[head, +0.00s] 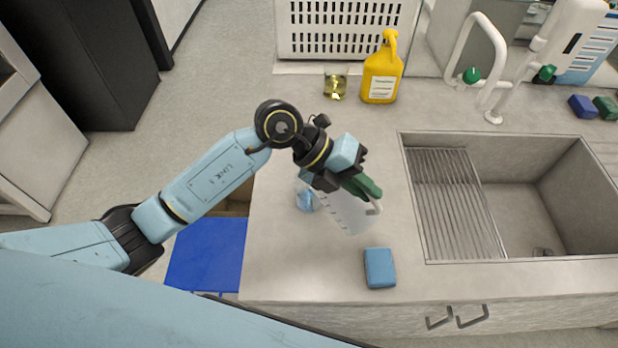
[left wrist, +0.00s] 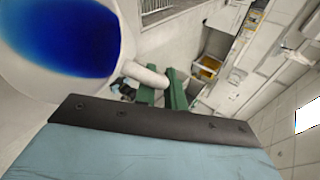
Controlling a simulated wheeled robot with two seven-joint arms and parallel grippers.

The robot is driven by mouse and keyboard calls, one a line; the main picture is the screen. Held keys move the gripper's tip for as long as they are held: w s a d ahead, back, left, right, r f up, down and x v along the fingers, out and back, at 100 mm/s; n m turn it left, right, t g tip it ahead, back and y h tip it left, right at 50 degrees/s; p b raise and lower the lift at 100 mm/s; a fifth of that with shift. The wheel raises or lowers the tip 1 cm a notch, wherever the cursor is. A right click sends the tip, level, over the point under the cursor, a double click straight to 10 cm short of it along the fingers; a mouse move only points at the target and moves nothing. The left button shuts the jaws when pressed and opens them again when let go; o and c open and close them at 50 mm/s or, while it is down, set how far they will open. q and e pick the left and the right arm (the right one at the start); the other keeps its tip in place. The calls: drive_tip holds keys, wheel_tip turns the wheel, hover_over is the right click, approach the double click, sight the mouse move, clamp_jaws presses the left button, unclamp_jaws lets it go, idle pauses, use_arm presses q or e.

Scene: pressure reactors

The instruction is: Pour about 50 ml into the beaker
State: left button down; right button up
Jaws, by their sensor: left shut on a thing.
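My left gripper (head: 366,187), with green fingers, is shut on the handle of a white jug (head: 347,213) above the counter. The jug looks tilted, and its upper part is hidden behind the gripper. In the left wrist view, the jug (left wrist: 128,14) has blue liquid inside, and its white handle (left wrist: 146,74) is at the green fingers. A small clear beaker (head: 308,201) with blue in it is just left of the jug, partly hidden by my gripper. I cannot tell whether liquid is flowing. My right gripper is not in view.
A glass with yellow liquid (head: 335,87) and a yellow bottle (head: 382,75) stand behind. A blue sponge-like block (head: 379,268) lies in front. The sink (head: 550,185) and white taps (head: 490,70) are to the right. The counter's front left is clear.

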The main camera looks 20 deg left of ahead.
sight(377, 218)
use_arm(q)
drive_tip(key=shift+w+a+r+h+b, duration=0.15)
drive_tip(key=shift+a+r+h+b, duration=0.15)
drive_tip(key=shift+r+h+b, duration=0.15)
idle(1.0)
drive_tip(key=y+p, duration=0.1)
drive_tip(key=d+f+p, duration=0.1)
drive_tip(key=shift+s+d+y+p, duration=0.1)
drive_tip(key=shift+s+y+p, duration=0.25)
drive_tip(key=shift+s+d+f+m+t+y+p, duration=0.15)
drive_tip(key=shift+d+f+t+y+p, duration=0.15)
drive_tip(key=shift+f, duration=0.3)
drive_tip(key=shift+s+d+f+m+t+y+p, duration=0.15)
drive_tip(key=shift+d+f+t+y, duration=0.1)
drive_tip(key=shift+f+y, duration=0.25)
drive_tip(key=shift+f, duration=0.2)
drive_tip(key=shift+s+d+f+y, duration=0.1)
drive_tip(key=shift+d+f+y, duration=0.2)
drive_tip(key=shift+f, duration=0.1)
drive_tip(key=shift+s+d+f+t+y+p, duration=0.25)
drive_tip(key=shift+d+f, duration=0.1)
drive_tip(key=shift+f, duration=0.1)
drive_tip(key=shift+s+d+f+t+y+p, duration=0.1)
drive_tip(key=shift+d+f+y, duration=0.15)
drive_tip(key=shift+d+f, duration=0.15)
drive_tip(key=shift+a, duration=0.1)
